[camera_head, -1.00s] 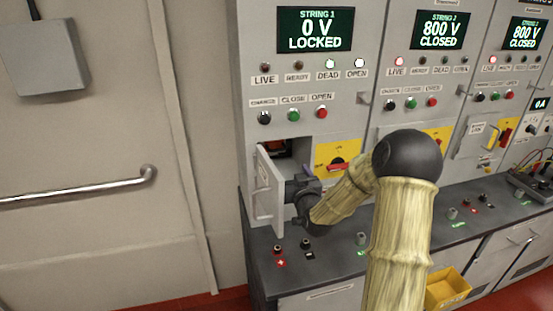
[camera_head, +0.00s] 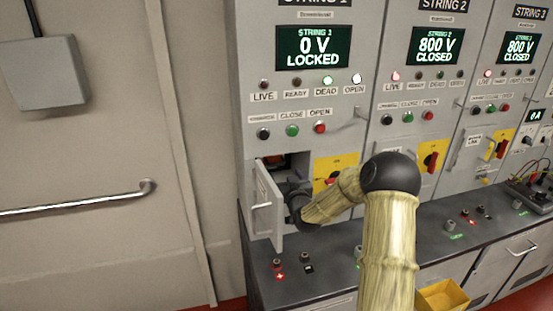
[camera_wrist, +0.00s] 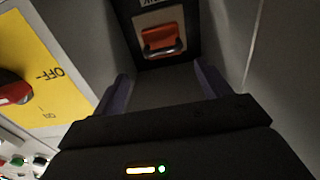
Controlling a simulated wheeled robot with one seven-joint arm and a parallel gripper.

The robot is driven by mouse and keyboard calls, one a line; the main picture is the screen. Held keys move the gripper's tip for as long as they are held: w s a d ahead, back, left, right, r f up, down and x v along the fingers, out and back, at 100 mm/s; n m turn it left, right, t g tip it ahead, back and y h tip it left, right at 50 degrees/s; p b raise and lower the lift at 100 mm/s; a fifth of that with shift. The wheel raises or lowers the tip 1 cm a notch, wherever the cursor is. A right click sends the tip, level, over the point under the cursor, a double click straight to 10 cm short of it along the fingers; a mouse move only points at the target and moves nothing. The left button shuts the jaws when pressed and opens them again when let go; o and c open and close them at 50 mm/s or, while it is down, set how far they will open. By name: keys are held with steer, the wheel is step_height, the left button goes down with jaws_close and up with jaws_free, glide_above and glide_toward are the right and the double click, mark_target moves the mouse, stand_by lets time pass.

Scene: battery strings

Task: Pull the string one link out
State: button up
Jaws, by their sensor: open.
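The orange-red link handle (camera_wrist: 162,40) sits at the back of this compartment in the wrist view. A bit of red shows inside in the head view. My gripper (camera_wrist: 163,86) is open, its two fingers spread left and right and pointing at the handle, with a gap between. In the head view my wrist is at the compartment mouth and hides the fingers.
A yellow plate with a red OFF switch (camera_wrist: 14,92) is just left of the compartment in the wrist view. A dark counter (camera_head: 330,275) with sockets runs below the panels. A yellow bin (camera_head: 441,296) is at lower right. Strings 2 and 3 read 800 V CLOSED.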

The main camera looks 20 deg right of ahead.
mark_target(277, 164)
steer(key=w+p, duration=0.1)
steer(key=w, duration=0.2)
steer(key=w+p, duration=0.1)
steer(key=w, duration=0.3)
steer(key=w+p, duration=0.1)
steer(key=w, duration=0.2)
steer(key=shift+w+a, duration=0.25)
steer(key=shift+w, duration=0.05)
